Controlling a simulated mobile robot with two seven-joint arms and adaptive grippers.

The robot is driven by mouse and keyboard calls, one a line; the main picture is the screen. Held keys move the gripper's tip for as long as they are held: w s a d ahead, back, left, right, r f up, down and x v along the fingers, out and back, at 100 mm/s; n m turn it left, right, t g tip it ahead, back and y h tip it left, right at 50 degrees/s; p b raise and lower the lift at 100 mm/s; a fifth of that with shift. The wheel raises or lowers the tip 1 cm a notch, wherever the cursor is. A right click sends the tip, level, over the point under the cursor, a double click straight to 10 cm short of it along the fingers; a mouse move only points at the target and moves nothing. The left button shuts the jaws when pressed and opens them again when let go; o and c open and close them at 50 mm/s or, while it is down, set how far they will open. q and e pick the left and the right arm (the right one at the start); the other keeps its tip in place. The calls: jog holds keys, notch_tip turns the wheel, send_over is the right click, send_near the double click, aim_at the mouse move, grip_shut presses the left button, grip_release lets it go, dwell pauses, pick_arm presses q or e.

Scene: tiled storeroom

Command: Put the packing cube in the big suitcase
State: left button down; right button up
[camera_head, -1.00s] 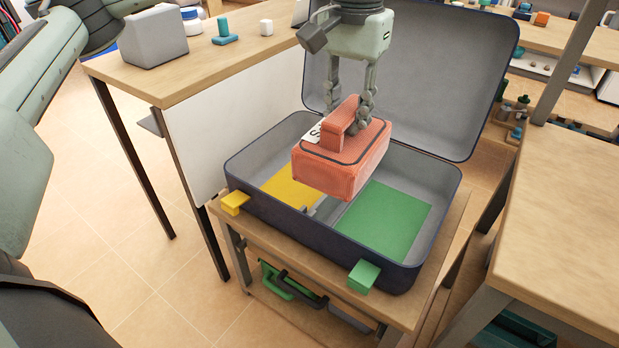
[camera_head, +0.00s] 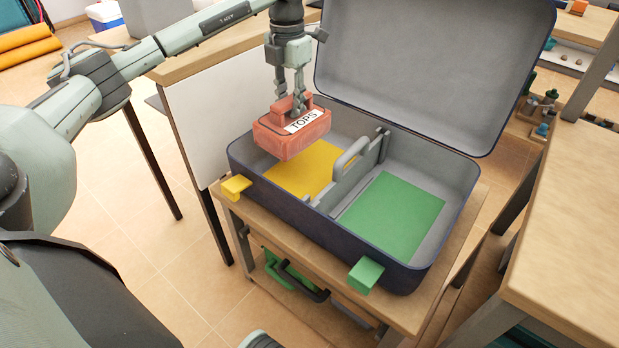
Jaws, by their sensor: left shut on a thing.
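The packing cube (camera_head: 290,137) is a coral-red soft box with a white "TOPS" label and a handle on top. My left gripper (camera_head: 291,107) comes down from above and is shut on its handle. The cube hangs above the left, yellow-floored compartment of the big suitcase (camera_head: 330,222), near its left back rim. The suitcase is dark blue with a grey lining and lies open, lid upright at the back. A grey divider with a handle (camera_head: 350,157) splits it into a yellow side (camera_head: 308,168) and a green side (camera_head: 391,213). My right gripper is out of view.
The suitcase rests on a low wooden stand (camera_head: 405,308). A yellow tab (camera_head: 235,187) and a green tab (camera_head: 365,275) stick out at its front. A wooden table (camera_head: 580,220) stands at right. A white-panelled table (camera_head: 215,115) stands behind left.

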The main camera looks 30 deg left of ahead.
pick_arm(q)
jog(key=shift+a+f+n, duration=0.2)
jog(key=shift+f+n, duration=0.1)
jog(key=shift+f, duration=0.9)
notch_tip(320, 180, down, 5)
jog(key=shift+f+b, duration=0.1)
jog(key=shift+b, duration=0.2)
jog(key=shift+f, duration=2)
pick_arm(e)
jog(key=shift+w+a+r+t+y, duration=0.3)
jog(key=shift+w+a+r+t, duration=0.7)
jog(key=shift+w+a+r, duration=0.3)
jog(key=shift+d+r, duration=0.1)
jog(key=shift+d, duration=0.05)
pick_arm(q)
jog(key=shift+f, duration=0.15)
jog(key=c, duration=1.2)
grip_release()
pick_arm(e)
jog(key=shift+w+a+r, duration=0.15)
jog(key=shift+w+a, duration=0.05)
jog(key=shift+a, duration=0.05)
